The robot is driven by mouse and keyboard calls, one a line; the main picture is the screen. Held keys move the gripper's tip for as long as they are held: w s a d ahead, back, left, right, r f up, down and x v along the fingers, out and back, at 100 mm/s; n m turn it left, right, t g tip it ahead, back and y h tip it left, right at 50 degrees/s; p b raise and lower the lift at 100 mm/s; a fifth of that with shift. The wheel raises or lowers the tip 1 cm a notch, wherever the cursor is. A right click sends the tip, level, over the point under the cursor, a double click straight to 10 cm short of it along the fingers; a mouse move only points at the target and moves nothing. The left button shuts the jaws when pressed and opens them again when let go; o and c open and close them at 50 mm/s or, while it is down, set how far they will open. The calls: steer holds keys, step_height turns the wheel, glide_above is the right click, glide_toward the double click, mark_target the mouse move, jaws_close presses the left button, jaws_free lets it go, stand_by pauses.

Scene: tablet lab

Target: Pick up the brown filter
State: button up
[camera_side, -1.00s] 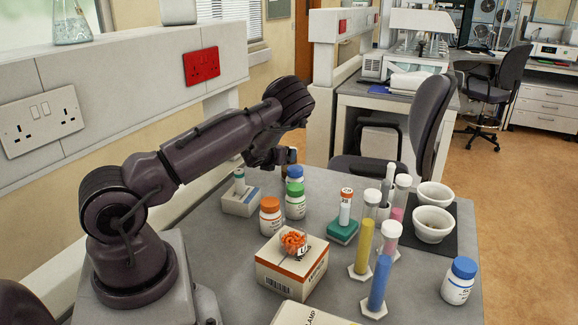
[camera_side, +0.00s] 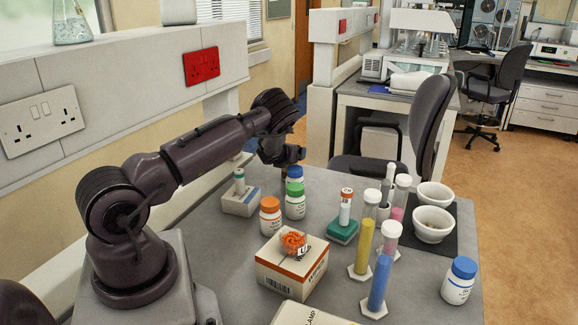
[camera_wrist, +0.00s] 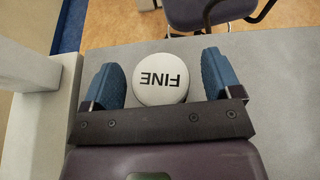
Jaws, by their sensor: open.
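I cannot make out a brown filter in either view. In the wrist view a white round disc (camera_wrist: 161,79) marked "FINE", upside down in the picture, shows between the two blue finger pads of my gripper (camera_wrist: 160,62). The pads are wide apart and a gap shows on each side of the disc, so nothing is held. The disc's lower edge is hidden behind my gripper's dark bar.
Green-capped (camera_side: 295,201) and orange-capped (camera_side: 270,216) bottles stand close by, with a white holder (camera_side: 240,201) to their left. A box (camera_side: 291,277) with orange pieces, a green stand (camera_side: 342,232), several tubes and two white bowls (camera_side: 434,226) fill the rest.

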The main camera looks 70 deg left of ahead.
steer(key=c, duration=1.3)
